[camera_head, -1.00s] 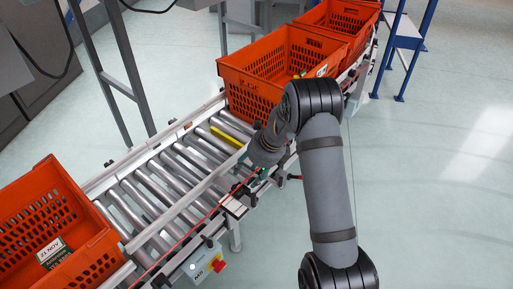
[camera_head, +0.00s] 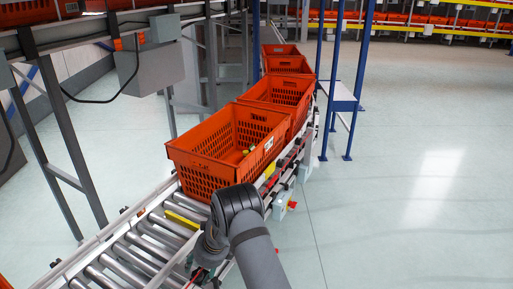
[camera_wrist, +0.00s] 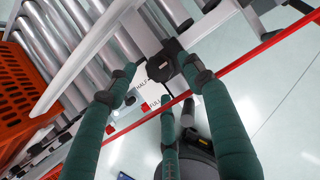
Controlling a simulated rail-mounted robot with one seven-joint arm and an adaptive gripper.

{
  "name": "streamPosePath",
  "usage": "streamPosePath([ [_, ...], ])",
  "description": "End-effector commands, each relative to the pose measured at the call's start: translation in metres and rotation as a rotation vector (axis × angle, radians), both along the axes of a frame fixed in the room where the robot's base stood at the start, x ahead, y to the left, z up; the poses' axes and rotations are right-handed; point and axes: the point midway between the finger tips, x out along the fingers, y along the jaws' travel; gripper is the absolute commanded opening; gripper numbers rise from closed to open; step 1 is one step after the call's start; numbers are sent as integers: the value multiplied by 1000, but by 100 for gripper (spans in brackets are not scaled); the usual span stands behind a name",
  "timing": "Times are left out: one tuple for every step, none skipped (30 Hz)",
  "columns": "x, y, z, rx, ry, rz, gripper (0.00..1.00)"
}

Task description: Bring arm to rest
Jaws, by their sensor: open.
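My gripper (camera_wrist: 157,82) shows in the wrist view with its green padded fingers spread apart and nothing between them. It is over the side rail of the roller conveyor (camera_wrist: 110,45), with a white label and a red strip visible beyond the fingers. In the head view my arm (camera_head: 240,215) reaches up from the bottom and bends down beside the conveyor's right edge. The gripper itself is mostly hidden there.
An orange tote (camera_head: 205,165) with small yellow-green items sits on the conveyor (camera_head: 140,250) just beyond my arm. More orange totes (camera_head: 285,95) line up behind it. A blue-legged stand (camera_head: 340,98) is at right. Open floor (camera_head: 420,200) lies right of the conveyor.

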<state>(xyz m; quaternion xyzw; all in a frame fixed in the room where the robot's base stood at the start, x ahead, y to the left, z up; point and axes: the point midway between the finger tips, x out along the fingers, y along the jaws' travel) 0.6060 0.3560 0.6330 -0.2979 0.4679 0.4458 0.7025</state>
Motion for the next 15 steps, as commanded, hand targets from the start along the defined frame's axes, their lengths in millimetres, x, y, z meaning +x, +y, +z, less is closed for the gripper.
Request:
streamPosePath([
  [-1, -2, 3, 0, 0, 0, 51],
  [-1, -2, 4, -1, 1, 0, 51],
  [-1, -2, 5, -1, 1, 0, 51],
  [-1, -3, 5, -1, 1, 1, 51],
  [-1, -3, 6, -1, 1, 1, 51],
  [-1, -3, 6, 0, 0, 1, 51],
  [-2, -3, 6, 0, 0, 1, 51],
  [-2, -3, 6, -1, 1, 1, 51],
  [-2, -3, 6, -1, 1, 1, 51],
  [-1, -3, 6, -1, 1, 1, 51],
  [-1, -3, 6, -1, 1, 1, 51],
  [-2, -3, 6, -1, 1, 1, 51],
  [-2, -3, 6, -1, 1, 1, 51],
  [-2, -3, 5, -1, 1, 1, 51],
  [-1, -2, 4, 0, 2, 2, 51],
])
